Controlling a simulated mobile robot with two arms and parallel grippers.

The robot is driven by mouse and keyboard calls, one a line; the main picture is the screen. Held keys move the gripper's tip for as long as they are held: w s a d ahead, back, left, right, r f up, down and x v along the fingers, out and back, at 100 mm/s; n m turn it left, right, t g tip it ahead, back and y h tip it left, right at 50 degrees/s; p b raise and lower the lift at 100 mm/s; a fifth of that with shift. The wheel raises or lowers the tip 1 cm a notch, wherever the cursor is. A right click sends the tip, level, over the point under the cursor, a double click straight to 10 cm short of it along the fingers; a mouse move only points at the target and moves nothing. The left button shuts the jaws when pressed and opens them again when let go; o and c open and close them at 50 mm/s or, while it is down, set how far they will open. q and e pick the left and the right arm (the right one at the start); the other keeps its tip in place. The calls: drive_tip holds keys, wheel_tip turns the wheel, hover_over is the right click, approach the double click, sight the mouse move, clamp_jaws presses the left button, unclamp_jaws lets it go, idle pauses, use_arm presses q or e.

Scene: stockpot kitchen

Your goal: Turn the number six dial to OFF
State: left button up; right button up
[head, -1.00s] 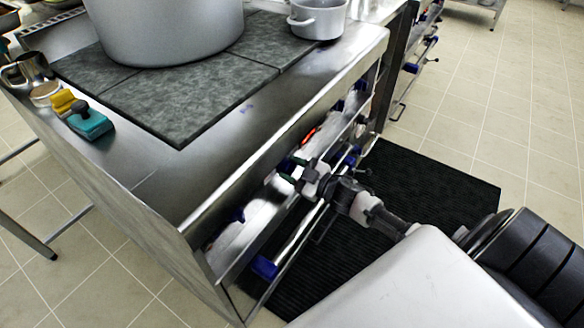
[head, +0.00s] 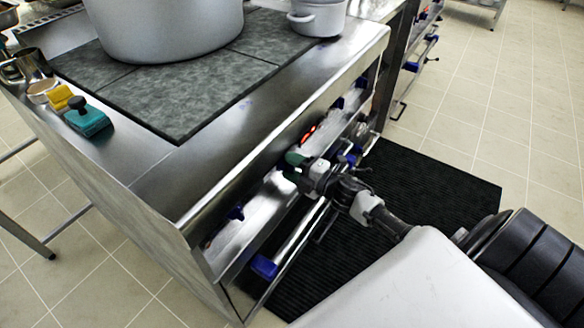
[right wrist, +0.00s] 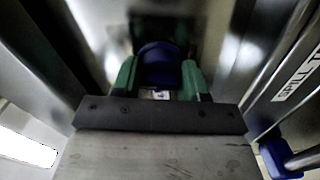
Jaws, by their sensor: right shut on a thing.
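My right gripper (head: 292,163) is at the front panel of the steel range (head: 225,165). In the right wrist view its two green fingers (right wrist: 158,80) are shut on a blue dial (right wrist: 160,62), one on each side. The dial's number and pointer are not readable, so I cannot tell from a marking that it is number six or how it is set. In the head view the gripper hides this dial. Another blue dial (head: 236,212) sits further left on the same panel. My left gripper is not in view.
A red glowing spot (head: 309,134) shows on the panel above the gripper. A rail with a blue end (head: 265,267) runs below the dials. A large pot (head: 165,30) and a small white pot (head: 318,18) stand on top. A black mat (head: 430,190) lies on the floor.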

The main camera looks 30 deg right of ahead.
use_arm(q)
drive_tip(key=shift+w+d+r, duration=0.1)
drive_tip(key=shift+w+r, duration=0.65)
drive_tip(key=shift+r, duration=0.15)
use_arm(e)
drive_tip(key=shift+f+n, duration=0.1)
drive_tip(key=shift+n, duration=1.1)
drive_tip(key=o, duration=0.9)
drive_tip(key=shift+c, duration=0.2)
drive_tip(key=shift+s, duration=0.1)
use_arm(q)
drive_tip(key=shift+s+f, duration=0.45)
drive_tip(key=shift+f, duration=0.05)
use_arm(e)
drive_tip(key=v, duration=1)
drive_tip(key=shift+s, duration=0.35)
